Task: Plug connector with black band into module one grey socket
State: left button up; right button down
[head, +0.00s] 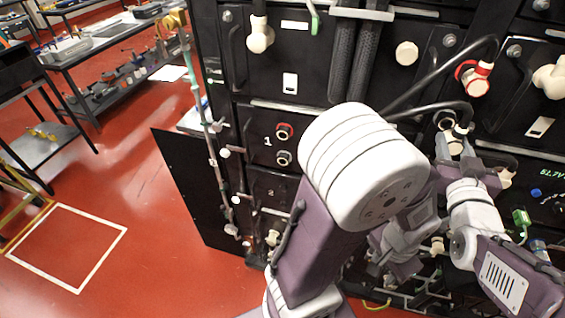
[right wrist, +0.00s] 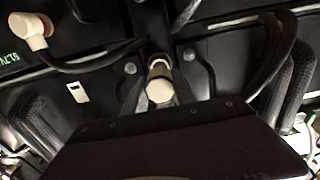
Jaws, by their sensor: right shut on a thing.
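The module one grey socket (head: 284,157) is on the black panel beside the white "1", below a red-ringed socket (head: 284,131). My right gripper (head: 456,143) is at the rack's right side, well away from that socket. It is shut on a cream connector (right wrist: 160,88), seen between its fingers in the right wrist view; a black cable runs near it. I cannot make out a black band on it. My left arm (head: 360,170) fills the middle of the head view. My left gripper (head: 398,262) is low beyond it, and its fingers are not clear.
Another cream connector with a red band (head: 477,80) is at the upper right on a black cable. A cream connector (head: 260,35) is at the upper left of the rack. Dark handles and cables cross the rack face. Red floor (head: 110,180) lies open at left.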

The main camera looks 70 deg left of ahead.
jog(key=shift+b+v, duration=1.05)
jog(key=shift+v, duration=0.9)
jog(key=shift+s+d, duration=0.2)
